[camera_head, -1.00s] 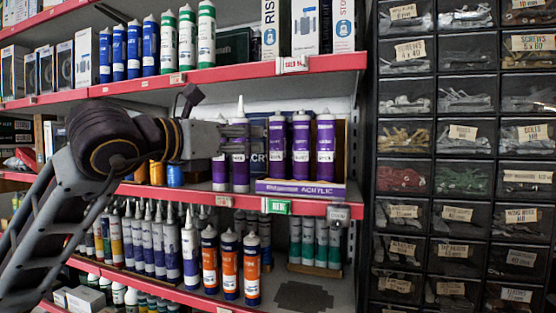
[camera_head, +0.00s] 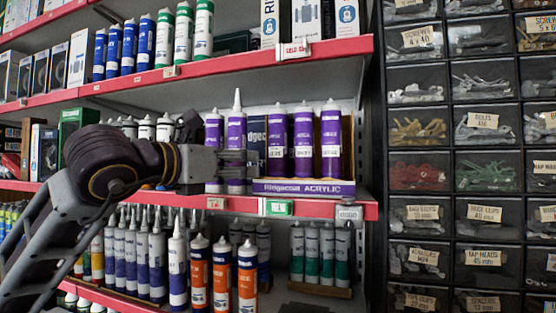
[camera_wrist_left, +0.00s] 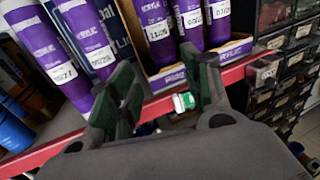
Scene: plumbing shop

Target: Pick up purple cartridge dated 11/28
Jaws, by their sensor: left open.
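Several purple cartridges stand upright on the middle shelf. In the wrist view, the leftmost one in the display box (camera_wrist_left: 157,32) has a label that seems to read 11/28; in the head view it is the box's left cartridge (camera_head: 277,135). Two more purple cartridges (camera_head: 213,135) (camera_head: 237,130) stand left of the box, one with a tall nozzle. My left gripper (camera_wrist_left: 163,72) is open and empty, its fingers pointing toward the cartridges; the box's left cartridge shows between and beyond the fingertips. In the head view the gripper (camera_head: 240,164) is in front of the two left cartridges, hiding parts of them. My right gripper is not in view.
The display box (camera_head: 300,188) has a low front lip. The red shelf edge (camera_head: 230,204) runs below, with a green tag (camera_head: 277,208). The upper shelf (camera_head: 220,68) hangs above. Dark parts drawers (camera_head: 420,170) stand to the right.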

